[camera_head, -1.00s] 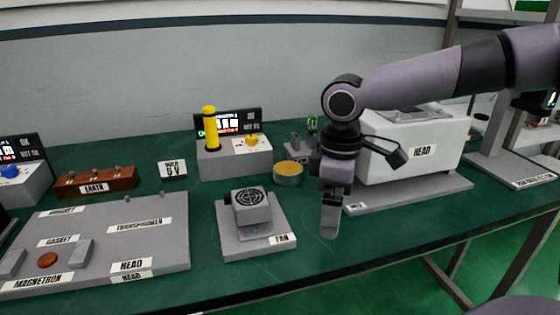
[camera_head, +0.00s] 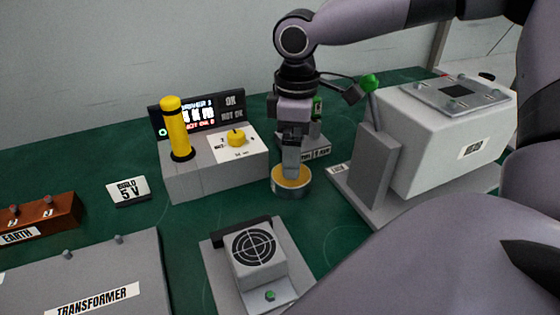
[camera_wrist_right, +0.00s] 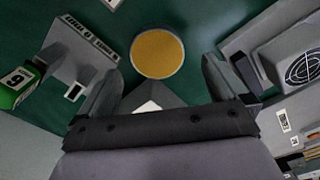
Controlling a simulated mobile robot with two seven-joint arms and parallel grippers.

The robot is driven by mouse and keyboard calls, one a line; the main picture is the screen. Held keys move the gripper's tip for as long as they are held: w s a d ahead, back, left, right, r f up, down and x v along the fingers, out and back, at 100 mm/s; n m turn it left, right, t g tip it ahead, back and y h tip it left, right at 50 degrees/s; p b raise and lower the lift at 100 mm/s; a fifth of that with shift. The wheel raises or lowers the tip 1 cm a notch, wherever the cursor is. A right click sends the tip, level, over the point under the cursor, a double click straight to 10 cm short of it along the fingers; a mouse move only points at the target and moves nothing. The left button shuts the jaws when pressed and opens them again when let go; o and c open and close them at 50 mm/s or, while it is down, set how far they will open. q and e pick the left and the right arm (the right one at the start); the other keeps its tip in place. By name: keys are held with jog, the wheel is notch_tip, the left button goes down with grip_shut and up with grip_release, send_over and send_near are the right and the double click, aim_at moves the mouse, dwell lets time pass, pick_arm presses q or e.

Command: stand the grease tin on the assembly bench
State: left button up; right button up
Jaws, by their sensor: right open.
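The grease tin, a low round tin with an orange-yellow top (camera_head: 291,180), stands upright on the green bench (camera_head: 335,235), between the meter box and the grey microwave body. It shows as a full yellow disc in the right wrist view (camera_wrist_right: 157,53). My right gripper (camera_head: 291,166) points down just above and behind the tin, overlapping its far edge in the head view. In the right wrist view its two fingers (camera_wrist_right: 160,64) are apart, one on each side of the disc in the picture, with nothing held. Whether they touch the tin cannot be told. My left gripper is not in view.
Left of the tin is a grey box with a yellow post (camera_head: 176,130) and a yellow knob (camera_head: 236,137). In front is the fan block (camera_head: 258,257). Right is the grey microwave body (camera_head: 440,140). A green-topped fixture (camera_wrist_right: 17,88) stands behind. Bare bench shows between them.

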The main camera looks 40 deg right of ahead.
jog(key=shift+w+f, duration=0.15)
notch_tip(320, 180, down, 7)
jog(key=shift+w+r+b, duration=0.1)
jog(key=shift+w+b, duration=0.05)
jog(key=shift+b, duration=0.5)
jog(key=c, duration=1.1)
